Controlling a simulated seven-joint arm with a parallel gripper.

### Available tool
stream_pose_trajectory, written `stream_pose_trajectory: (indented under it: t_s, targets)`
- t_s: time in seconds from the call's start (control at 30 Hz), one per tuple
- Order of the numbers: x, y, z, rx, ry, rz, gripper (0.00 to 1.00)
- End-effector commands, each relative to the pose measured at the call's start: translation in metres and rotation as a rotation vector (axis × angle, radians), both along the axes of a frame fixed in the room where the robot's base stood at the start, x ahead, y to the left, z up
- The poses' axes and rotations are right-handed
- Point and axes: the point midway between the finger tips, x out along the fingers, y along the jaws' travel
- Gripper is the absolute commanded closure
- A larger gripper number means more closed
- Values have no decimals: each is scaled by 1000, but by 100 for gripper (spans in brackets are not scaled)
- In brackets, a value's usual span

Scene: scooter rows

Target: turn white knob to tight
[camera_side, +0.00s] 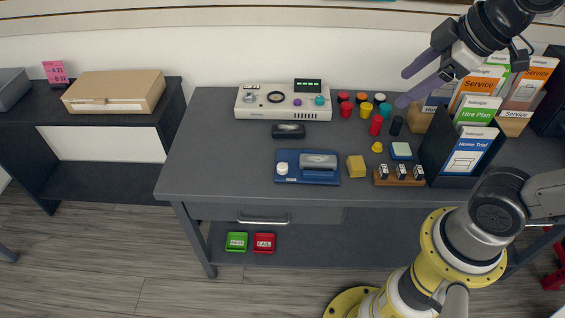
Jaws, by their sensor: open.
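A white knob (282,168) stands on the left end of a blue base (307,180) near the front of the grey table. The knob's marks and turn position are too small to read. My gripper (404,87) has two purple fingers, spread apart with nothing between them. It is high at the upper right, up and to the right of the knob and apart from it.
A cream panel (283,102) with dials stands at the back of the table (220,160). Several coloured caps and cylinders stand right of it. A yellow block (356,166), a wooden stamp rack (398,178) and leaflet holders stand farther right. The table's left part is clear.

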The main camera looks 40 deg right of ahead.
Motion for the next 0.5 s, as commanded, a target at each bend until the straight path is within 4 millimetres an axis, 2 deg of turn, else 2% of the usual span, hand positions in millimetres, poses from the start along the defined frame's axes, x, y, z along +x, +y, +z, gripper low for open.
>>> stream_pose_trajectory:
  t_s: [0.13,0.27,0.37,0.5]
  targets:
    - [42,3,8,-83,33,151,28]
    - [86,7,6,-154,77,294,28]
    - [123,12,-4,-201,117,404,28]
    - [171,20,-30,-247,178,540,28]
